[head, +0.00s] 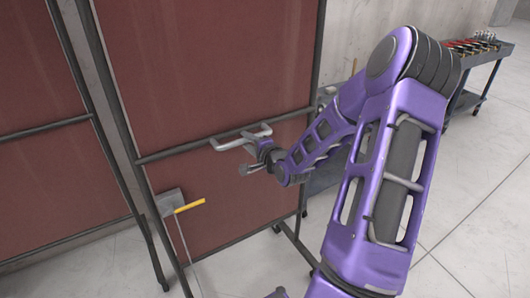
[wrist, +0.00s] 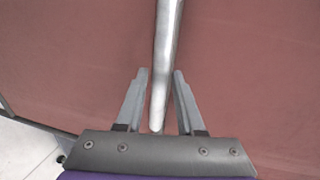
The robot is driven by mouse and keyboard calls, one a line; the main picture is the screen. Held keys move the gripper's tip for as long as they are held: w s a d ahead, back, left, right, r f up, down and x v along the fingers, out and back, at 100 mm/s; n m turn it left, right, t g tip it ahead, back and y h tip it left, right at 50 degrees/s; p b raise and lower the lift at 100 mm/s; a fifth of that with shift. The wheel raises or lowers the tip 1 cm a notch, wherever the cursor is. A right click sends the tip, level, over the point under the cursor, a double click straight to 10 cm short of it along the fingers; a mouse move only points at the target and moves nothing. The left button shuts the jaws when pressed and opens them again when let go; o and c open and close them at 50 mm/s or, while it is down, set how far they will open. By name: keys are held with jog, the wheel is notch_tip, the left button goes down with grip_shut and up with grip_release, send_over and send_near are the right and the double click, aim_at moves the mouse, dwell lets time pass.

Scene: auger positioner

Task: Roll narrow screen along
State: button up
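A screen (head: 215,75) with a dark red panel in a dark metal frame stands in front of me in the head view. A silver bar handle (head: 240,138) sticks out from its crossbar. My gripper (head: 249,154) is at the handle's right end. In the wrist view the handle (wrist: 166,50) runs between the two fingers of my gripper (wrist: 160,75). The fingers are apart, with a gap on the left of the bar; the right fingertip is very close to it, and I cannot tell whether it touches. The red panel (wrist: 70,60) fills the background.
Another red-panelled screen (head: 40,80) stands at the left. A grey plate with a yellow handle (head: 190,206) is by the screen's lower left. A dark cart (head: 480,75) with tools stands at the back right. The pale floor (head: 450,220) at the right is clear.

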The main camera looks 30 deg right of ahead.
jog(key=v, duration=1.2)
jog(key=shift+s+p, duration=0.4)
jog(key=shift+p, duration=0.05)
